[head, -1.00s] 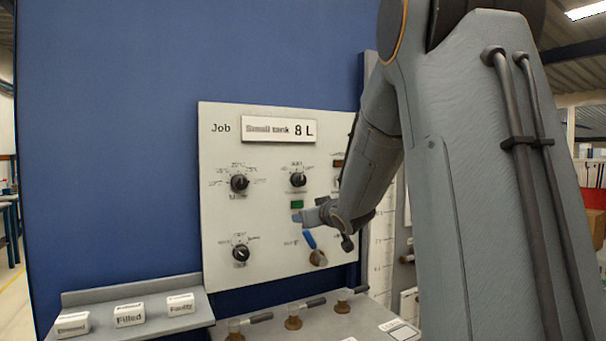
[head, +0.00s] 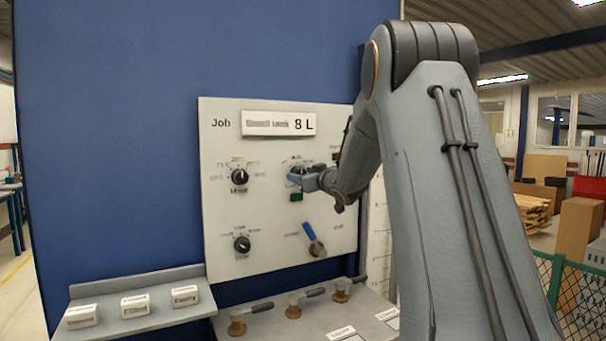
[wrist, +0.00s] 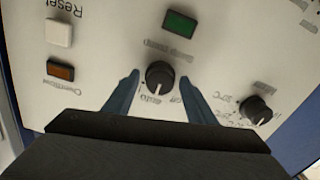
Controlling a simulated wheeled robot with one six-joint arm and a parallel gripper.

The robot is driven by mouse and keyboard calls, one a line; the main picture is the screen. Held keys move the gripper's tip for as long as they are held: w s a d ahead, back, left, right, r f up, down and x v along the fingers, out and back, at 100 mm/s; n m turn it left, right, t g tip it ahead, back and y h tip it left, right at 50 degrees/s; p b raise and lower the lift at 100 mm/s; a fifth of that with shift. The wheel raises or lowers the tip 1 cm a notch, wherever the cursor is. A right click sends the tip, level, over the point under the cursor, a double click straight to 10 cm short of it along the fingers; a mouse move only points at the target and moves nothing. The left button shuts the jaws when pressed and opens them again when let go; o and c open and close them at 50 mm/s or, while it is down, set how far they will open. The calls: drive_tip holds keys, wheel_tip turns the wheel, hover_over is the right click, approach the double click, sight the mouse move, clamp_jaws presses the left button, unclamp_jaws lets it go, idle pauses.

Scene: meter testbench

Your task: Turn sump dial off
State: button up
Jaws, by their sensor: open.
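The sump dial (wrist: 160,76) is a round black knob on the pale panel, with small "auto" and "Off" labels beside it. Its white mark seems to point toward "auto", upside down in the wrist view. My gripper (wrist: 159,80) is open, with one blue finger on each side of the dial. I cannot tell whether either finger touches it. In the head view my gripper (head: 298,174) is at the panel's upper middle and mostly hides this dial.
A green button (wrist: 180,24) is close to the dial. Another black dial (wrist: 256,110), a white reset button (wrist: 59,33) and an orange button (wrist: 61,71) are nearby. A blue-handled lever (head: 312,236) is lower on the panel. Labelled blocks (head: 134,305) stand on a shelf at left.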

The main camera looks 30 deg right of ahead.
drive_tip(key=c, duration=1)
drive_tip(key=shift+c, duration=0.2)
drive_tip(key=shift+n+b, duration=0.3)
drive_tip(key=shift+b, duration=0.05)
drive_tip(key=shift+n+b, duration=3.75)
drive_tip(key=shift+n, duration=0.35)
